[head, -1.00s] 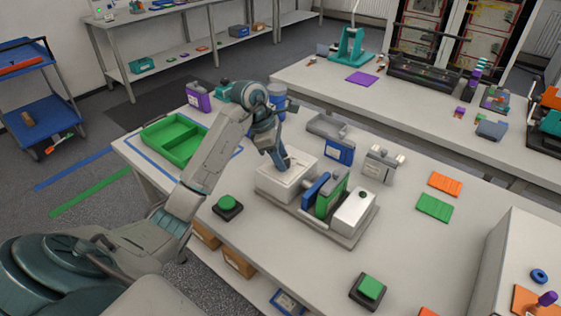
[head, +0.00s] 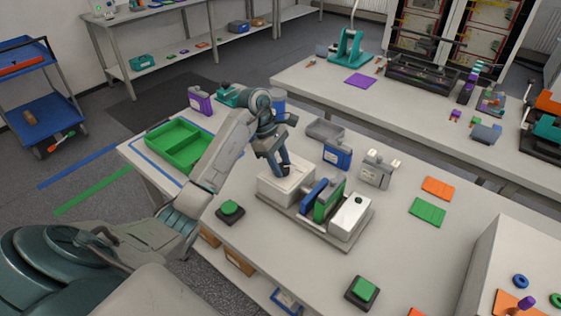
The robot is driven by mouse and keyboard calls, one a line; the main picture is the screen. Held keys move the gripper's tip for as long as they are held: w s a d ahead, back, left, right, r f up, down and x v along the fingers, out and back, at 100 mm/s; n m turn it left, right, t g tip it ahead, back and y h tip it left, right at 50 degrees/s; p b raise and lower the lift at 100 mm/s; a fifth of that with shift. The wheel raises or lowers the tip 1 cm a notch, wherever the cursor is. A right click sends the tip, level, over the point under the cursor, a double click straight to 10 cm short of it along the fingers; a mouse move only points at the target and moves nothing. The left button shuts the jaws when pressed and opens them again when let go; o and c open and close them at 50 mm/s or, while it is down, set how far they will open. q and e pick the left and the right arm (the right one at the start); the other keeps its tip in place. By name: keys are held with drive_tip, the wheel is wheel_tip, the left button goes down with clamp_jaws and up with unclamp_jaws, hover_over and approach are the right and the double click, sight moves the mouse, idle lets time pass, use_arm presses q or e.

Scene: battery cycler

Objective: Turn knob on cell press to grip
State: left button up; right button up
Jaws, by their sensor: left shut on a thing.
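The cell press (head: 349,217) stands on the near table. It has a grey base plate, a white block on the left (head: 272,190), a blue plate (head: 314,197) and a green plate (head: 328,203) in the middle, and a white block on the right. My left gripper (head: 284,170) points down onto the top of the left white block. It is shut on the knob there, which its fingers mostly hide. My right gripper is not in view.
A green tray (head: 200,146) lies behind my left arm. Green push buttons (head: 230,208) (head: 363,289) stand at the front. A blue case (head: 337,158) and a grey case (head: 379,171) stand behind the press.

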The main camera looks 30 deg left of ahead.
use_arm(q)
drive_tip(key=shift+r, duration=0.1)
drive_tip(key=o, duration=1)
drive_tip(key=p+v, duration=0.8)
drive_tip(key=v, duration=0.2)
drive_tip(key=shift+r, duration=0.4)
drive_tip(key=shift+a, duration=0.1)
